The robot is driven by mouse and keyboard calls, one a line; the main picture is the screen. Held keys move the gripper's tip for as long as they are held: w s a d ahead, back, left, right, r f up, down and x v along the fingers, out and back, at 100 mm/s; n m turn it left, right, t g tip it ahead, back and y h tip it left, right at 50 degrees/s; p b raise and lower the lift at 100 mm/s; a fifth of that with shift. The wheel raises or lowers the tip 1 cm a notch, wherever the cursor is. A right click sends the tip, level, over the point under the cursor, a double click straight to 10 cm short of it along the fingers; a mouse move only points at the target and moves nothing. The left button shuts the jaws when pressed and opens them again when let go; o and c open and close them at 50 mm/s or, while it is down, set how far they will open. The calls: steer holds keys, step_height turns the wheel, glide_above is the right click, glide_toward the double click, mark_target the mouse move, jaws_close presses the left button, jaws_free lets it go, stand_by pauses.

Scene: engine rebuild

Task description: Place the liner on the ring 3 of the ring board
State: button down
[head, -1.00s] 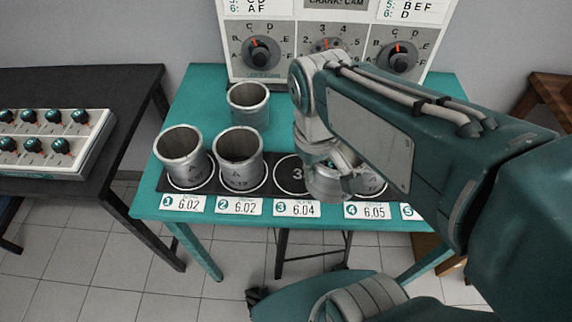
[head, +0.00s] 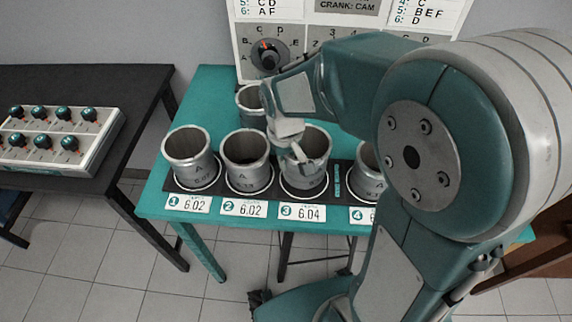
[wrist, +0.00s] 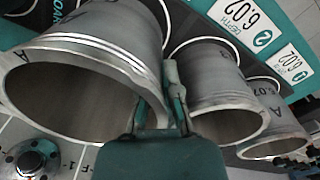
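The liner (head: 304,172) is a grey metal cylinder, open at the top, marked A. It stands upright at ring 3 (head: 284,190), with the white ring line showing around its foot. I cannot tell whether it bears fully on the board. My gripper (head: 291,147) is at the liner's left rim, its fingers about the wall, and appears shut on it. In the wrist view the liner (wrist: 100,55) fills the left side, and my gripper (wrist: 165,110) lies between it and the liner on ring 2 (wrist: 208,85). The ring board (head: 337,180) is a dark strip.
Liners stand on ring 1 (head: 190,160), ring 2 (head: 246,165) and ring 4 (head: 366,172), close on both sides. Another liner (head: 250,104) stands behind on the teal table (head: 207,98). A dial panel (head: 268,45) stands at the back. My arm hides the right side.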

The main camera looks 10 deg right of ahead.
steer(key=shift+f, duration=1.1)
steer(key=shift+f, duration=0.1)
steer(key=c, duration=0.8)
jaws_free()
step_height(320, 180, up, 12)
steer(key=shift+s+a+r, duration=0.1)
steer(key=shift+s+r, duration=0.3)
steer(key=s+d+r+m+t, duration=0.1)
steer(key=s+d+t, duration=0.1)
steer(key=s, duration=0.4)
steer(key=s+d+r+m+t, duration=0.2)
steer(key=s+d+t, duration=0.1)
steer(key=s, duration=0.3)
steer(key=shift+r+t, duration=0.15)
steer(key=shift+t, duration=0.15)
